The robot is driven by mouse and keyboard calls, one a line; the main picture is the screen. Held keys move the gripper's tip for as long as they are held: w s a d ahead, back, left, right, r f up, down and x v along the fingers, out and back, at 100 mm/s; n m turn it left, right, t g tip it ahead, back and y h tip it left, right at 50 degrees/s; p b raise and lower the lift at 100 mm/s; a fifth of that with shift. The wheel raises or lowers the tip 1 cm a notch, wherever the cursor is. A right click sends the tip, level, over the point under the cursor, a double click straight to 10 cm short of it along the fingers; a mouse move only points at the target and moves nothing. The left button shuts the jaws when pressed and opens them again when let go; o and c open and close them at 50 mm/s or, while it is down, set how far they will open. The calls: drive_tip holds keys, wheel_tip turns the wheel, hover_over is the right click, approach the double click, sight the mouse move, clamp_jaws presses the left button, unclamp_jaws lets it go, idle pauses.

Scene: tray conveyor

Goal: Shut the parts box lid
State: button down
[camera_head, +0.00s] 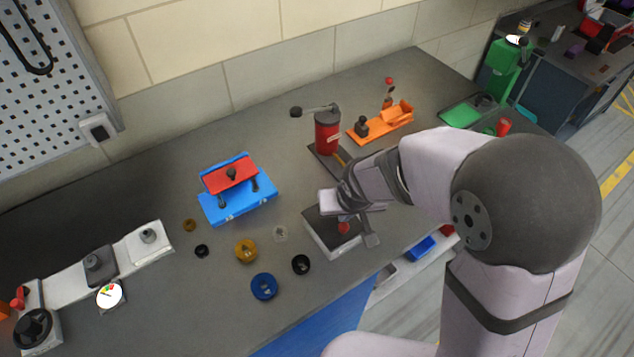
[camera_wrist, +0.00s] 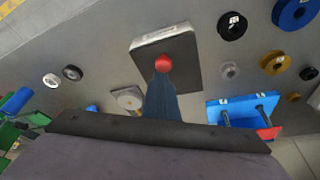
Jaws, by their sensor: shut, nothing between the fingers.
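A pale box (camera_head: 322,242) with a dark top and a small red knob (camera_head: 343,228) lies on the bench below my gripper. I take it for the parts box; I cannot tell the lid's angle. In the wrist view the pale box (camera_wrist: 190,88) shows its dark top, with the red knob (camera_wrist: 163,62) near the middle. My gripper (camera_head: 348,218) is shut and empty over the box. In the wrist view my closed fingers (camera_wrist: 162,76) appear in line with the knob; whether they touch it is unclear. My wrist hides part of the box in the head view.
A blue fixture (camera_head: 232,208) with a red plate stands left of the box. Several rings, including a blue ring (camera_head: 264,286), lie between it and the front edge. A red press (camera_head: 327,132) stands behind the box, and an orange fixture (camera_head: 385,122) sits further right.

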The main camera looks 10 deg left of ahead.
drive_tip(key=shift+s+d+f, duration=0.1)
drive_tip(key=shift+s+d, duration=0.25)
drive_tip(key=w, duration=0.1)
drive_tip(key=w+a+p, duration=0.1)
drive_tip(key=w+r, duration=0.1)
drive_tip(key=w, duration=0.1)
drive_tip(key=shift+a+p, duration=0.2)
drive_tip(key=shift+p, duration=0.15)
drive_tip(key=shift+r, duration=0.25)
drive_tip(key=b+v, duration=0.2)
drive_tip(key=v, duration=0.7)
drive_tip(key=shift+r, duration=0.2)
drive_tip(key=shift+s, duration=0.15)
